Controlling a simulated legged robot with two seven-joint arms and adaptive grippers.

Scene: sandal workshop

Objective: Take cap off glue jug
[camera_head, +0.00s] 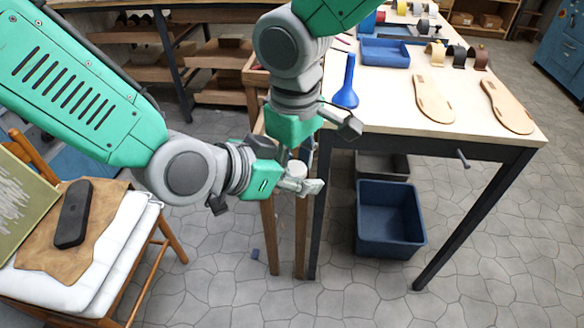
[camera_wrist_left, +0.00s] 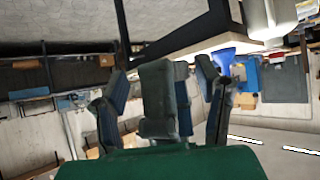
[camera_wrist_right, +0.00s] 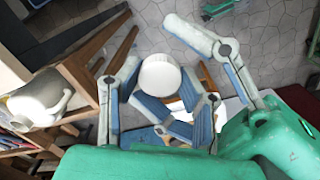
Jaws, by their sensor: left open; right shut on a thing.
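The white round cap (camera_wrist_right: 159,75) is between the fingers of my right gripper (camera_wrist_right: 165,95) in the right wrist view. In the head view the cap (camera_head: 297,170) shows below my right wrist, close to the fingers of my left gripper (camera_head: 302,186). My left gripper (camera_wrist_left: 165,85) is open and empty in the left wrist view. A white rounded form, likely the glue jug (camera_wrist_right: 40,100), lies at the left of the right wrist view, apart from the cap. No jug shows clearly in the head view. A pale cylinder at the top of the left wrist view is cut off; I cannot tell what it is.
The workbench (camera_head: 390,115) holds a blue funnel (camera_head: 346,84), a blue tray (camera_head: 386,52) and sandal soles (camera_head: 434,99). A blue bin (camera_head: 390,218) stands on the floor below. A chair (camera_head: 150,245) with a white cushion is at the left.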

